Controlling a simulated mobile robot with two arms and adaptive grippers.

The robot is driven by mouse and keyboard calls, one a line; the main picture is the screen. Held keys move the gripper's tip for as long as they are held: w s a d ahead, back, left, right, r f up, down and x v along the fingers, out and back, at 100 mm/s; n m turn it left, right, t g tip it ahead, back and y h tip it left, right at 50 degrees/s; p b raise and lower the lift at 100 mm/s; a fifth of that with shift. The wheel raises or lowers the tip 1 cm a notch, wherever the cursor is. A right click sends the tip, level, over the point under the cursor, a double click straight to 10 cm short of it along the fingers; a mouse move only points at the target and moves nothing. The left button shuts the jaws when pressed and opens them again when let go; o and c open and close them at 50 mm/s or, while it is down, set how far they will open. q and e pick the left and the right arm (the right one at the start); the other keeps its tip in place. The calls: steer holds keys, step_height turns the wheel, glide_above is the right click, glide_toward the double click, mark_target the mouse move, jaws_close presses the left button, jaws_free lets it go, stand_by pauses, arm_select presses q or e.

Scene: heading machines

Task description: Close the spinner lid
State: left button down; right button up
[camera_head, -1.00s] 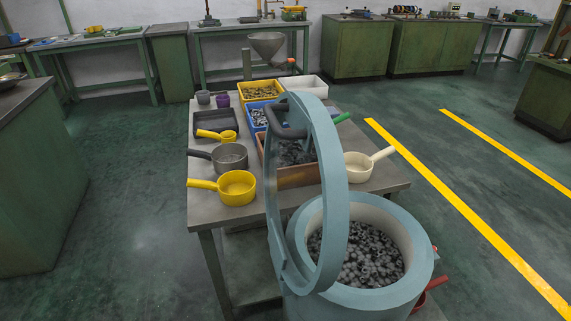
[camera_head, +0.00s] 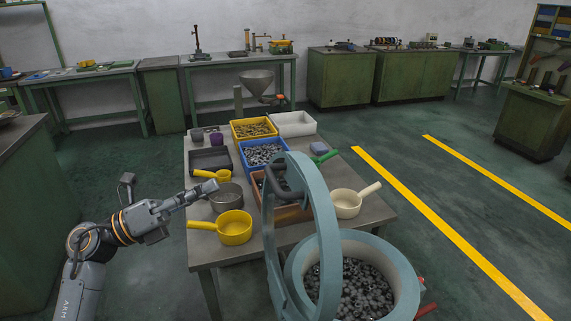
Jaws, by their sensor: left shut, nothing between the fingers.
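The spinner (camera_head: 407,287) is a light blue round drum at the bottom right of the head view, filled with dark metal parts (camera_head: 350,290). Its ring-shaped lid (camera_head: 327,215) stands open, nearly upright, at the drum's left side. My left gripper (camera_head: 212,187) is shut and empty. It is above the left part of the table, over the grey pan and left of the lid, apart from it. My right gripper is not in view.
The table (camera_head: 350,228) holds a yellow pan (camera_head: 235,228), a grey pan (camera_head: 229,199), a cream pan (camera_head: 346,204), a blue bin (camera_head: 283,159), a yellow bin (camera_head: 271,134) and a white bin (camera_head: 311,124). Open floor lies to the right with yellow lines (camera_head: 440,232).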

arm_select(q)
steer(key=s+d+r+m+g+y+p, duration=0.1)
steer(key=s+d+r+m+g+y, duration=0.2)
steer(key=s+r+m, duration=0.55)
steer(key=y+p, duration=0.1)
steer(key=p, duration=0.5)
glide_toward(303, 176)
steer(key=shift+m, duration=0.45)
steer(key=x, duration=0.5)
steer(key=shift+w+d, duration=0.1)
steer(key=shift+d, duration=0.25)
steer(key=shift+w+d+f, duration=0.2)
steer(key=shift+d+f, duration=0.05)
steer(key=shift+d, duration=0.35)
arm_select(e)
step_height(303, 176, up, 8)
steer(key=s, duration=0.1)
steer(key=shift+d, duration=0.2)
arm_select(q)
steer(key=shift+r, duration=0.1)
